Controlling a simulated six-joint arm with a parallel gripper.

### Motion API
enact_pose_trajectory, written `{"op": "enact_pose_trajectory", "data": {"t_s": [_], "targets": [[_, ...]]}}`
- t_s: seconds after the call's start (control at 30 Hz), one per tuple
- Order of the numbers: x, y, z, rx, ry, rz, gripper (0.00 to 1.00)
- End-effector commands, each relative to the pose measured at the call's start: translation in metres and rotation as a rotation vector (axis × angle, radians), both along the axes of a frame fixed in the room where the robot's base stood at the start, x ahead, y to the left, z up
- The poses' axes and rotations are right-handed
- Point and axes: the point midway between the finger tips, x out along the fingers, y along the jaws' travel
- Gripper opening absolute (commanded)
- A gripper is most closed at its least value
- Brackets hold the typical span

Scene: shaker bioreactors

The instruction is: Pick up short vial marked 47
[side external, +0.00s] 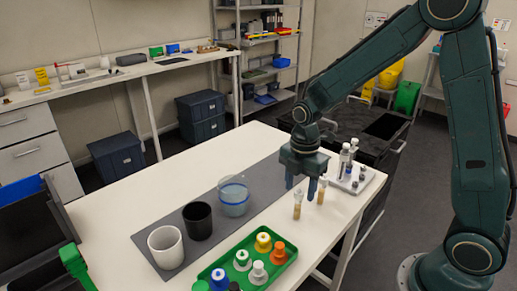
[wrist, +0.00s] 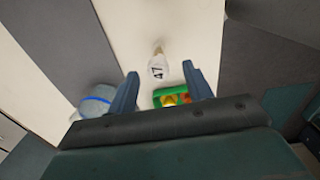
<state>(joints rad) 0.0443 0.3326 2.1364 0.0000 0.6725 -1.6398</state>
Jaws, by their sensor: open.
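A small vial (wrist: 158,70) with a white cap marked 47 shows in the wrist view, between and slightly beyond my fingertips. In the side view two small vials with amber contents stand on the white table near my gripper, a nearer one (side external: 298,208) and one further right (side external: 322,192). I cannot read their marks there or tell which is 47. My gripper (side external: 301,187) points down above the table by these vials. Its fingers are apart, with nothing held, and they also show in the wrist view (wrist: 160,78).
A green tray (side external: 228,262) holds several coloured-cap bottles. A clear beaker (side external: 233,197), a black cup (side external: 198,221) and a white cup (side external: 166,247) stand on the grey mat (side external: 262,172). A small rack of vials (side external: 352,183) stands right of my gripper.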

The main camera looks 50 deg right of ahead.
Motion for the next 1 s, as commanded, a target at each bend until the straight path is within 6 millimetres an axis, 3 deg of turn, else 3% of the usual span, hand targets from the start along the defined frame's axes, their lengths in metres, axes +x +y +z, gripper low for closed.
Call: {"op": "enact_pose_trajectory", "data": {"t_s": [0.27, 0.7, 1.0], "targets": [[0.0, 0.0, -0.007, 0.0, 0.002, 0.0, 0.5], [0.002, -0.002, -0.049, 0.001, 0.002, -0.001, 0.5], [0.002, -0.001, -0.052, 0.001, 0.001, -0.001, 0.5]]}}
